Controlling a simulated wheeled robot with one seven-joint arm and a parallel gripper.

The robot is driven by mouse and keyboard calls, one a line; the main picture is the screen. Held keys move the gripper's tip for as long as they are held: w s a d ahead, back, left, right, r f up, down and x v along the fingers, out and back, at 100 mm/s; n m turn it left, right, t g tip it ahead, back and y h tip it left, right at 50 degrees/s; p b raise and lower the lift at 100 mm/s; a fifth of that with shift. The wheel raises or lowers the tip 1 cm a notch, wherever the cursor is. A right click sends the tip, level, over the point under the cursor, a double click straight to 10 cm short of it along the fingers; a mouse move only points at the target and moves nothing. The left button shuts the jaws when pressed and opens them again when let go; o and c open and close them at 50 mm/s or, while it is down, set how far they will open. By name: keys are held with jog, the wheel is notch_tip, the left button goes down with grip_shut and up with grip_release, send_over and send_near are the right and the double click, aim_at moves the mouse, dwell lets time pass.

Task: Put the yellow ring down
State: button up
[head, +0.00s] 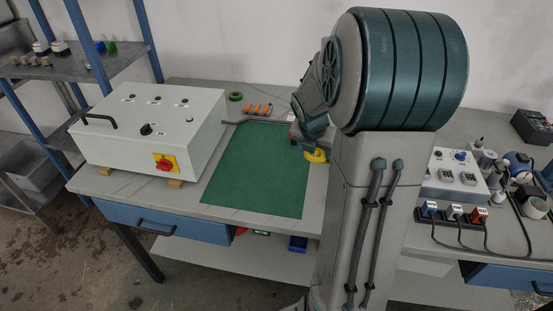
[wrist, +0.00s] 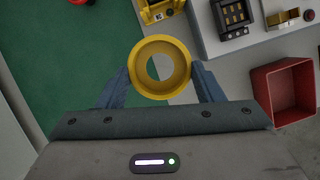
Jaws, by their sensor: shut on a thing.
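A yellow ring (wrist: 140,61) is held between the two blue fingers of my gripper (wrist: 163,80) in the wrist view. The ring's opening faces the camera, and green and grey surfaces show through it. In the head view, the yellow ring (head: 315,156) is partly hidden by my gripper at the right edge of the green mat (head: 255,180). My gripper is shut on the ring. I cannot tell from these views how high the ring is above the surface.
A white box with a red-yellow switch (head: 150,135) stands left of the mat. Orange pieces (head: 257,109) and a green ring (head: 236,96) lie behind it. The wrist view shows a red bin (wrist: 282,92) at right and a yellow fixture (wrist: 155,12) ahead. Most of the mat is clear.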

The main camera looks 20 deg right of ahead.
jog(key=b, duration=0.1)
send_over(288, 168)
jog(key=a, duration=0.1)
jog(key=f, duration=0.5)
jog(key=shift+s+f, duration=0.2)
jog(key=shift+s, duration=0.2)
jog(key=shift+f+b, duration=0.5)
jog(key=shift+f, duration=1.45)
jog(key=shift+f, duration=0.1)
jog(key=o, duration=0.9)
jog(key=shift+o, duration=0.2)
